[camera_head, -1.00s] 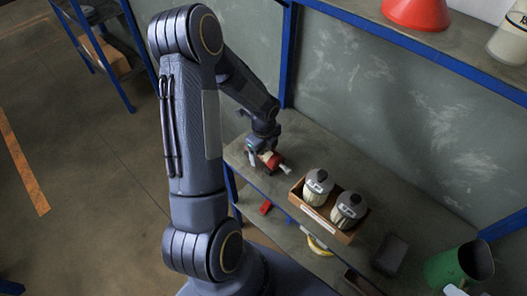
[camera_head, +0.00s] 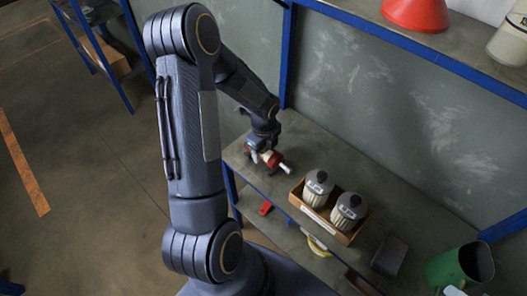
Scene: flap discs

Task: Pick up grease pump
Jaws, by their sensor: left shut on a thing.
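The grease pump appears to be the small red thing with a pale tip (camera_head: 273,160) at the left end of the middle shelf. My left gripper (camera_head: 262,154) is above it, pointing down, and is shut on it. The gripper covers part of the pump. I cannot tell whether the pump touches the shelf or is slightly above it. My right gripper is not in view.
A wooden box (camera_head: 318,226) with two grey-topped, labelled containers (camera_head: 318,188) stands right of the pump. Further right are a dark block (camera_head: 389,255) and a green can (camera_head: 455,267). A red funnel (camera_head: 415,12) is on the upper shelf. A blue post (camera_head: 288,55) rises behind my arm.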

